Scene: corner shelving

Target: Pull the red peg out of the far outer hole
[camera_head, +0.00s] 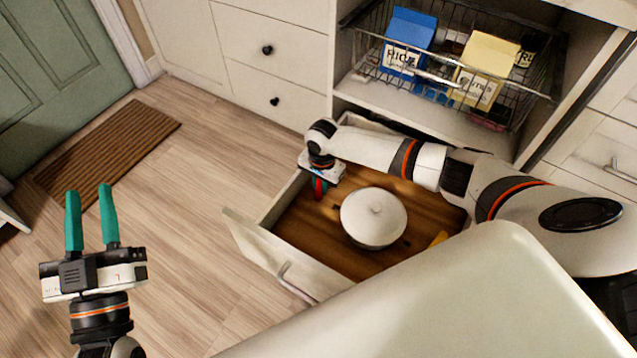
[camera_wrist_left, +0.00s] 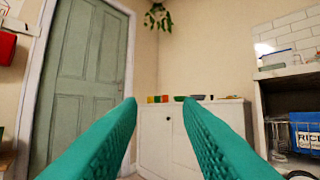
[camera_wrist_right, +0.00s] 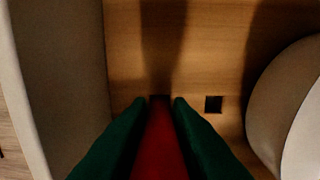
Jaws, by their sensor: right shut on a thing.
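The red peg (camera_head: 319,187) is in the open drawer's far left corner in the head view. My right gripper (camera_head: 320,184) reaches down over it. In the right wrist view the red peg (camera_wrist_right: 158,150) is clamped between the two green fingers. A dark hole edge (camera_wrist_right: 160,98) shows at the peg's far end; I cannot tell whether the tip is still inside it. A bare square hole (camera_wrist_right: 214,104) lies to its right. My left gripper (camera_head: 90,220) is open and empty, raised over the floor, and its spread fingers show in the left wrist view (camera_wrist_left: 160,130).
A white lidded pot (camera_head: 373,222) stands in the drawer (camera_head: 262,250), right of the peg. A yellow piece (camera_head: 438,239) lies at the drawer's right. The drawer wall (camera_wrist_right: 60,80) is close left of my right fingers. A wire basket (camera_head: 450,75) with boxes is above.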

